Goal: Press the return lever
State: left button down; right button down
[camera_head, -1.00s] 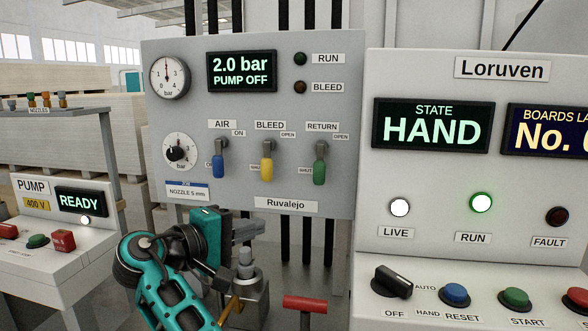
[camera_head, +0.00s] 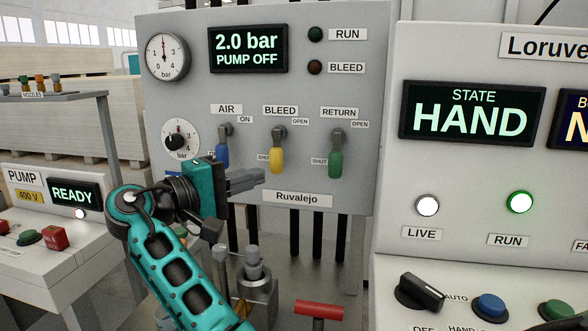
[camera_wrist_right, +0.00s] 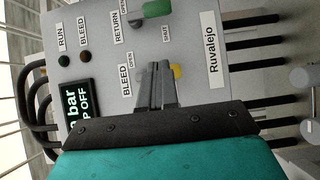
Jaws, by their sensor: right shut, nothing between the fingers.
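The return lever (camera_head: 336,160) has a green handle that hangs down at the SHUT mark on the grey Ruvalejo panel (camera_head: 345,70). It also shows in the right wrist view (camera_wrist_right: 155,10), near the top edge. My right gripper (camera_head: 258,178) is shut and empty, in front of the panel, below the yellow bleed lever (camera_head: 277,160) and left of the return lever. In the right wrist view its fingertips (camera_wrist_right: 155,68) overlap part of the yellow lever. They look apart from the green lever. My left gripper is in neither view.
The blue air lever (camera_head: 222,156) is close beside my right gripper, to its left. The panel's display (camera_head: 247,49) reads 2.0 bar, PUMP OFF. The Loruven console (camera_head: 390,200) stands at the right, its display (camera_head: 472,113) reading HAND. A red T-handle (camera_head: 319,310) is below.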

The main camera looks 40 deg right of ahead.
jog(key=p, duration=0.1)
send_near(336, 153)
jog(key=w+d+f, duration=0.2)
jog(key=w+d, duration=0.1)
jog(key=w, duration=0.2)
jog(key=s+d, duration=0.2)
jog(key=d, duration=0.1)
jog(key=shift+s+f+p, duration=0.15)
jog(key=shift+f+p, duration=0.05)
jog(key=shift+p, duration=0.15)
